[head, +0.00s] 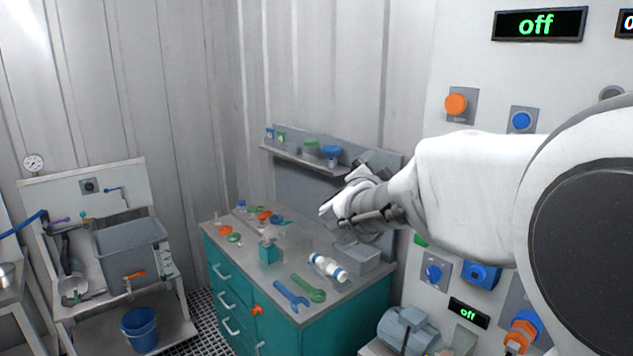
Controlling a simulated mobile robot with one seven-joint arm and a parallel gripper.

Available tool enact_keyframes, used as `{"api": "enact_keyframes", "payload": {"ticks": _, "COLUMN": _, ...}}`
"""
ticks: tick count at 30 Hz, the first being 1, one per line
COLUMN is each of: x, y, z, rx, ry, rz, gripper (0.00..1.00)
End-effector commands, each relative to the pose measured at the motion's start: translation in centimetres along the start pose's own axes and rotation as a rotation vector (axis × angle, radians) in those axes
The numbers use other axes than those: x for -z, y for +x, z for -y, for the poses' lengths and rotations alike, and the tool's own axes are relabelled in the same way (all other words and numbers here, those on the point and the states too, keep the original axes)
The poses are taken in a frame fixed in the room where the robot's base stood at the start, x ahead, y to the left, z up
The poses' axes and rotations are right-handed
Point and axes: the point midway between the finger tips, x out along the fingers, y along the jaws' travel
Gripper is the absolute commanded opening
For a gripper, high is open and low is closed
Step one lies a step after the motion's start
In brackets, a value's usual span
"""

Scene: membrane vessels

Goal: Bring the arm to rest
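My white arm reaches in from the right side of the head view. My gripper (335,211) is in the air above the right part of the teal workbench (232,262). Its fingers are small and dark at this range, and I cannot tell whether they are open or shut. I see nothing clearly held in it. The arm hides part of the wall panel and the bench's back right corner.
A shelf (303,160) is behind. A control panel (468,62) stands right, a sink stand (130,252) left.

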Motion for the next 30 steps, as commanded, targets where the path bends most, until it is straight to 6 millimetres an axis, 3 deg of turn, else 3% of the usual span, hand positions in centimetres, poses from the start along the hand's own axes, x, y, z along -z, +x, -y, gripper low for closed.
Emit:
{"api": "enact_keyframes", "payload": {"ticks": 6, "x": -1.0, "y": -5.6, "z": 1.7, "rx": 0.167, "ry": -0.155, "rz": 0.308, "gripper": 0.97}}
{"api": "enact_keyframes", "payload": {"ticks": 11, "x": -2.3, "y": -11.1, "z": 0.0, "rx": 0.23, "ry": -0.323, "rz": 0.525, "gripper": 0.97}}
{"api": "enact_keyframes", "payload": {"ticks": 17, "x": -3.4, "y": -18.7, "z": -5.6, "rx": 0.218, "ry": -0.571, "rz": 0.775, "gripper": 0.97}}
{"api": "enact_keyframes", "payload": {"ticks": 21, "x": -3.2, "y": -23.8, "z": -11.3, "rx": 0.145, "ry": -0.749, "rz": 0.926, "gripper": 0.97}}
{"api": "enact_keyframes", "payload": {"ticks": 27, "x": -2.0, "y": -28.8, "z": -17.9, "rx": 0.013, "ry": -0.923, "rz": 1.067, "gripper": 0.97}}
{"api": "enact_keyframes", "payload": {"ticks": 30, "x": -1.5, "y": -29.9, "z": -19.5, "rx": -0.028, "ry": -0.962, "rz": 1.099, "gripper": 0.97}}
